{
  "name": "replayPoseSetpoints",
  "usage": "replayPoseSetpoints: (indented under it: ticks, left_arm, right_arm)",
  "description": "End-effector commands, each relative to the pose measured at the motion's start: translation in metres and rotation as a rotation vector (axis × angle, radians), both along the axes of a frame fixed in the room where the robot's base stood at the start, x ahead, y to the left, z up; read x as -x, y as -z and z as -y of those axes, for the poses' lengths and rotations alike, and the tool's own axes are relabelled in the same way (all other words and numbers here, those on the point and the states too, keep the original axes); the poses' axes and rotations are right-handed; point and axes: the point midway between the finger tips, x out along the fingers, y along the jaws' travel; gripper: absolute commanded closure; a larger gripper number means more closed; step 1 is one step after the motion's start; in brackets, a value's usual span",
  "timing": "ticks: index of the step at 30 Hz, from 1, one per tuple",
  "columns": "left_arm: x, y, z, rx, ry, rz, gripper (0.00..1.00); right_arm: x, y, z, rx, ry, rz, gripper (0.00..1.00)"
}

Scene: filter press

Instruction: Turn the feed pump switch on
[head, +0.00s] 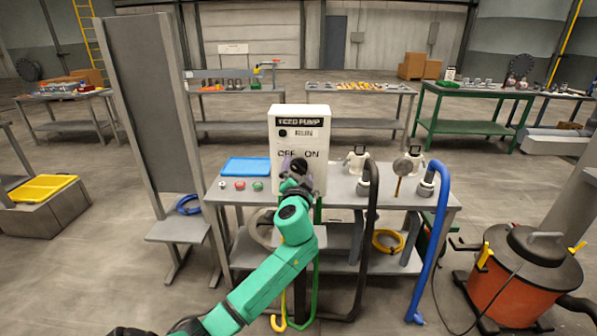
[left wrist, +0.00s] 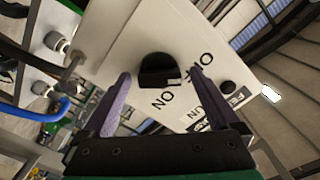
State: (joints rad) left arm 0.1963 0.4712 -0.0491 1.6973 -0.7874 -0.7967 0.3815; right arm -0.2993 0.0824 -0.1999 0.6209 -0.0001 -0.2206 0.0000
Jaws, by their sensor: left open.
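The white feed pump box (head: 299,125) stands on the grey bench, with OFF and ON lettering on its front. Its switch is a round black knob (left wrist: 158,70), large in the left wrist view; in the head view it is mostly hidden behind my gripper. My left gripper (head: 294,172) is at the box front, over the lettering. In the left wrist view its two purple-grey fingers (left wrist: 160,76) are open, one on each side of the knob. I cannot tell whether they touch it. The knob's exact setting is unclear. My right gripper is not in view.
On the bench (head: 340,192) are a blue tray (head: 246,167), several small coloured buttons and white fittings. A black hose (head: 371,230) and a blue hose (head: 438,235) hang at its right front. An orange drum vacuum (head: 513,275) stands at right.

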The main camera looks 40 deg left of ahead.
Motion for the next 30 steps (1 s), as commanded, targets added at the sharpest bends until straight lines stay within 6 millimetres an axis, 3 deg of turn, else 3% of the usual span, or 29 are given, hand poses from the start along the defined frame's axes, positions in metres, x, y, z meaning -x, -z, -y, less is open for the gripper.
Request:
replayPoseSetpoints:
  ticks: [1, 6, 8, 20, 30]
  left_arm:
    - [0.000, 0.000, 0.000, 0.000, 0.000, 0.000, 0.05]
    - [0.000, 0.000, 0.000, 0.000, -0.001, -0.001, 0.70]
    - [0.000, 0.000, 0.000, 0.000, -0.001, -0.001, 0.91]
    - [0.001, 0.000, 0.000, -0.050, -0.001, -0.040, 0.91]
    - [0.001, -0.001, 0.000, -0.242, -0.002, -0.186, 0.91]
  right_arm:
    - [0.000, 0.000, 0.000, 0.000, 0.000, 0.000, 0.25]
    - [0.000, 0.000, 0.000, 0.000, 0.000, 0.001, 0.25]
    - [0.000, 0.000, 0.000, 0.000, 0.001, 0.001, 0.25]
    - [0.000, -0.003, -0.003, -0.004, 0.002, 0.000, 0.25]
    - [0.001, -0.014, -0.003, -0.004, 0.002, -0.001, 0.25]
